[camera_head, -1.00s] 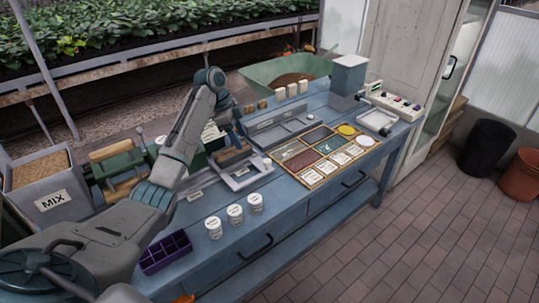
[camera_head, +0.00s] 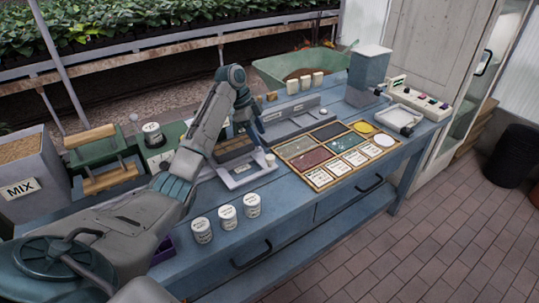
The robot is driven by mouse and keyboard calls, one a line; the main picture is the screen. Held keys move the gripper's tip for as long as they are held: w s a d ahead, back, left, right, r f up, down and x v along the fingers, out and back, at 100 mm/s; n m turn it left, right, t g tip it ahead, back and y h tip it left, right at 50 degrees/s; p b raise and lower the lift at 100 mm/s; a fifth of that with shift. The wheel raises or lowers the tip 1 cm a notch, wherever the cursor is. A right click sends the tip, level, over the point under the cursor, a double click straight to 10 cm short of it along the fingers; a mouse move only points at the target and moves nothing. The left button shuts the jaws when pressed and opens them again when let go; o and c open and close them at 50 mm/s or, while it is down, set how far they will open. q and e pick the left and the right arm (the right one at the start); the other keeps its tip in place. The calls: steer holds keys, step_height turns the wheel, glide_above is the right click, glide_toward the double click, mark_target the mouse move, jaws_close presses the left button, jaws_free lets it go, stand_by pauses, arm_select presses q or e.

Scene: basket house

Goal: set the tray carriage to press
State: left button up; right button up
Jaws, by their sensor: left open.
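The tray carriage (camera_head: 241,176) is a light grey frame on the blue bench, holding a dark brown tray (camera_head: 234,148). A small pale knob (camera_head: 270,159) stands at its right side. My left gripper (camera_head: 258,134) is open and empty, just above and behind the right part of the carriage, pointing down. Contact with the carriage cannot be told. A grey rail unit (camera_head: 291,123) lies behind and to the right. A green machine with wooden parts (camera_head: 97,150) stands to the left; which part is the press is not clear. My right gripper is not in view.
Three white labelled jars (camera_head: 227,217) stand at the bench front. A wooden seed case (camera_head: 335,150) lies right of the carriage. A MIX bin (camera_head: 28,175) stands far left. A grey dispenser (camera_head: 369,72) and button panel (camera_head: 413,97) are at the right end.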

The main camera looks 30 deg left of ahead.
mark_target(270, 157)
arm_select(q)
steer(key=p+x, duration=0.1)
steer(key=x, duration=0.6)
steer(key=shift+d+f, duration=0.2)
steer(key=shift+d+f+p, duration=0.25)
steer(key=shift+f+p, duration=0.05)
steer(key=shift+f, duration=0.4)
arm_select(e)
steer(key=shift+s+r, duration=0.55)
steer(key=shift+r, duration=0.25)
arm_select(q)
steer(key=shift+w, duration=0.1)
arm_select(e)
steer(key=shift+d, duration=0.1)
